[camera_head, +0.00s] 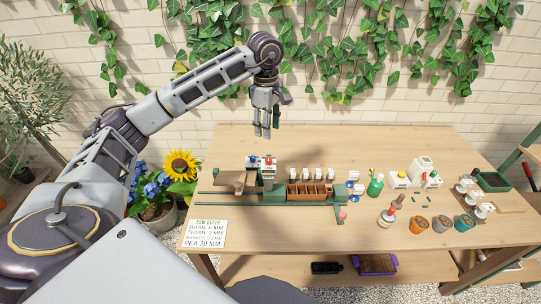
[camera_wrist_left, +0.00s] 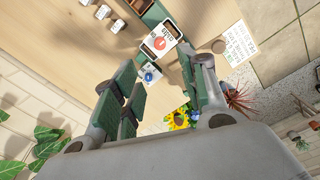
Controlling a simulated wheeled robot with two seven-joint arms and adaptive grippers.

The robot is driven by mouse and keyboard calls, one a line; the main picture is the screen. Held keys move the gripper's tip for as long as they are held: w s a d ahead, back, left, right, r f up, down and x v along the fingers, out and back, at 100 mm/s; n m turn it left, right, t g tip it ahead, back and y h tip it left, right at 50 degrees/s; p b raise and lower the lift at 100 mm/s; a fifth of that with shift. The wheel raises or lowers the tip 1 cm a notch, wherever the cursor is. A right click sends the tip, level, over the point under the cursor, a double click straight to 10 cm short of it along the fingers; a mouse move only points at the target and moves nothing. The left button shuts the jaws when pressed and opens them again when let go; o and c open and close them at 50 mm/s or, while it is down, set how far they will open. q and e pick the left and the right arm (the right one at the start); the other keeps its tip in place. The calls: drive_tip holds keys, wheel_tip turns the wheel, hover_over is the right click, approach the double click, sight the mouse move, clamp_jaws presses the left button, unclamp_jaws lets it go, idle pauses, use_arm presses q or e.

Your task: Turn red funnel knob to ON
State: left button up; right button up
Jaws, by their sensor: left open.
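The red funnel knob (camera_head: 269,162) sits on top of a small white housing on the planter rig, beside a blue knob (camera_head: 253,160). In the left wrist view the red knob (camera_wrist_left: 160,43) is a round dial on a white plate, with the blue knob (camera_wrist_left: 148,77) nearer the camera. The knob's markings are too small to read. My left gripper (camera_head: 265,135) hangs fingers down above and behind the knobs, clear of them. In the left wrist view its green-padded fingers are apart and empty, and the blue knob shows between them. My right gripper is in neither view.
A wooden seed box (camera_head: 311,192) with several compartments stands right of the knobs. Further right are a green bottle (camera_head: 375,185), a white jug (camera_head: 421,168) and several small pots. A sowing card (camera_head: 204,233) lies at the table's front left. A sunflower (camera_head: 181,165) stands left of the table.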

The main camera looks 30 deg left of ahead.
sight(268, 159)
use_arm(q)
wheel_tip(268, 159, down, 14)
drive_tip(key=shift+w+r+p, duration=0.1)
drive_tip(key=shift+w+p, duration=0.05)
drive_tip(key=shift+p, duration=0.95)
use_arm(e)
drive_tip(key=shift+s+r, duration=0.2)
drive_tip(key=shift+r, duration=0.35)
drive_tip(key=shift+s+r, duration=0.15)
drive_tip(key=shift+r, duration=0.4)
use_arm(q)
drive_tip(key=shift+c, duration=0.2)
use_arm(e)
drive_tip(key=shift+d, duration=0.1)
use_arm(q)
clamp_jaws()
